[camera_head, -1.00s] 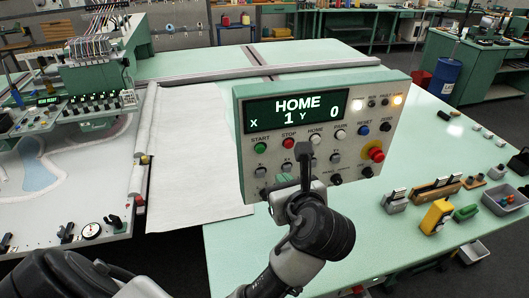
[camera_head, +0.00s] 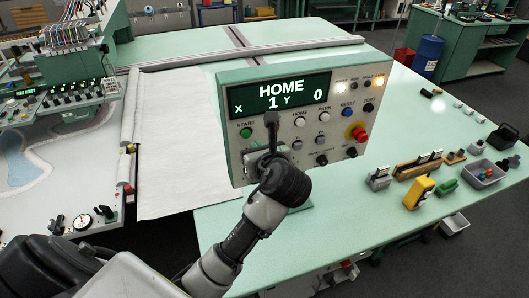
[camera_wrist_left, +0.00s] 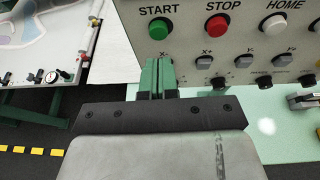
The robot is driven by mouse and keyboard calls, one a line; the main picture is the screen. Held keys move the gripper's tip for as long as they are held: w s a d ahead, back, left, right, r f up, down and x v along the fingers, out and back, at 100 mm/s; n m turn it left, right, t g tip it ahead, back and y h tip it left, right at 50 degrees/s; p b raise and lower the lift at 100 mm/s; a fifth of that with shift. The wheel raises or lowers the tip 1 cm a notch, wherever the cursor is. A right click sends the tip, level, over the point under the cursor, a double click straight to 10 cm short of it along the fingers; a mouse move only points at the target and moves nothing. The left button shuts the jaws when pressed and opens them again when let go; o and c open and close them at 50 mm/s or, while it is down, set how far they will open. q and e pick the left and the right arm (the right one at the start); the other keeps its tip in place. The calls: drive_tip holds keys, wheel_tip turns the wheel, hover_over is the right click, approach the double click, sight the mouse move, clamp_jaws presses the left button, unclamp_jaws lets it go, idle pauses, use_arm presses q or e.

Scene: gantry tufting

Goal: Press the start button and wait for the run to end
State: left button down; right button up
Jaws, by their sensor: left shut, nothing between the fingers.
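The green start button (camera_head: 246,132) is at the upper left of the control panel (camera_head: 236,163), under the display (camera_head: 287,96), which reads HOME, X 1, Y 0. The start button also shows whole in the left wrist view (camera_wrist_left: 160,28). My left gripper (camera_head: 271,118) is shut and empty, in front of the panel to the right of the start button in the head view, hiding the stop button. In the left wrist view its fingertips (camera_wrist_left: 158,62) appear below the start button, near the X- key. I cannot tell whether they touch the panel. The right gripper is out of view.
The red stop button (camera_wrist_left: 216,27) sits right of start. A red emergency knob (camera_head: 360,134) is at the panel's right. The tufting machine (camera_head: 80,65) stands left; small tools and a yellow block (camera_head: 419,190) lie right.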

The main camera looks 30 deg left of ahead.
sight(247, 134)
use_arm(q)
drive_tip(key=w+a, duration=0.1)
drive_tip(key=w+a+p, duration=0.1)
drive_tip(key=a, duration=0.1)
drive_tip(key=shift+w+a+f, duration=0.1)
drive_tip(key=shift+w+a, duration=0.05)
drive_tip(key=shift+w, duration=0.15)
drive_tip(key=shift+w+a+f+p, duration=0.15)
drive_tip(key=shift+w+a+p, duration=0.2)
